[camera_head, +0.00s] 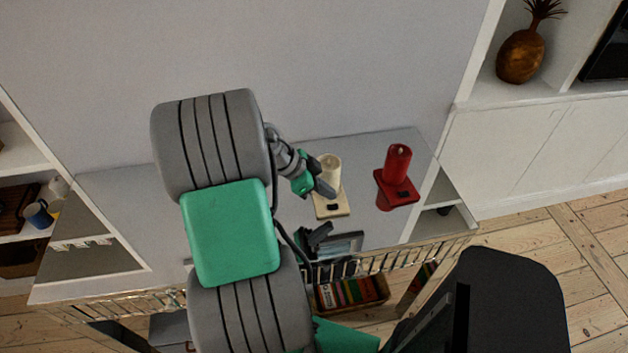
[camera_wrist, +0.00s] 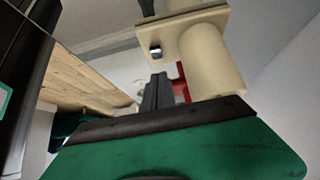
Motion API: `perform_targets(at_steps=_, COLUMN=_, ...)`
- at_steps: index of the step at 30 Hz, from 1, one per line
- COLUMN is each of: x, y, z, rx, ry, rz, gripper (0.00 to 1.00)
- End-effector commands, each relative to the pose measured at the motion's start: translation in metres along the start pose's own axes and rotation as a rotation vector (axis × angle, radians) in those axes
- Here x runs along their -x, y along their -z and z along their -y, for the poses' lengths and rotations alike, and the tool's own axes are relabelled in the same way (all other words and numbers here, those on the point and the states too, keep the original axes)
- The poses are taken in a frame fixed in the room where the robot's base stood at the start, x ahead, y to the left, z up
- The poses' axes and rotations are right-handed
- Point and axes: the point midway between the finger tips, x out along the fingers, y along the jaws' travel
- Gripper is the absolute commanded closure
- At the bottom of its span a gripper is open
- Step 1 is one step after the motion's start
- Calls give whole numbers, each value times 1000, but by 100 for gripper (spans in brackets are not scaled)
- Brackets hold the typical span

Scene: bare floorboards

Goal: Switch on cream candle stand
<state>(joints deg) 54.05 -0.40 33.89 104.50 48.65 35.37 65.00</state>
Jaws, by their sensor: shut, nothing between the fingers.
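The cream candle stand (camera_head: 339,211) is on the grey shelf top, with a square base and an upright cream candle (camera_head: 330,168). A small dark switch (camera_head: 333,208) is on the front part of its base. My gripper (camera_head: 325,188) is shut and empty, at the left side of the candle, partly covering the stand. In the wrist view, my gripper's closed fingers (camera_wrist: 157,92) point toward the cream stand (camera_wrist: 190,37), which appears sideways. The switch (camera_wrist: 155,50) shows near the fingertips. I cannot tell whether they touch.
A red candle stand (camera_head: 397,178) stands to the right on the same shelf top (camera_head: 120,205). A dark object and a framed item (camera_head: 338,246) lie in front of the cream stand. A metal rail (camera_head: 400,260) runs along the front edge. A wall rises behind.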

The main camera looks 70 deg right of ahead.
Motion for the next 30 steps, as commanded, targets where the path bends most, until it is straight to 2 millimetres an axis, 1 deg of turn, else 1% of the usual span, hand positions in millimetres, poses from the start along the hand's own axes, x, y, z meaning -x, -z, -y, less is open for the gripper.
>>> perform_targets(at_steps=1, x=-6, y=-8, z=-1, rx=6, ry=-4, rz=0, gripper=100)
perform_targets(at_steps=3, x=-13, y=-16, z=-1, rx=6, ry=-2, rz=1, gripper=100)
perform_targets(at_steps=6, x=-21, y=-24, z=0, rx=5, ry=0, rz=1, gripper=100)
perform_targets(at_steps=9, x=-24, y=-28, z=0, rx=3, ry=0, rz=1, gripper=100)
perform_targets(at_steps=19, x=-26, y=-30, z=0, rx=3, ry=1, rz=1, gripper=100)
perform_targets(at_steps=25, x=-37, y=-45, z=1, rx=3, ry=3, rz=2, gripper=100)
perform_targets(at_steps=30, x=-35, y=-47, z=-1, rx=8, ry=-1, rz=3, gripper=100)
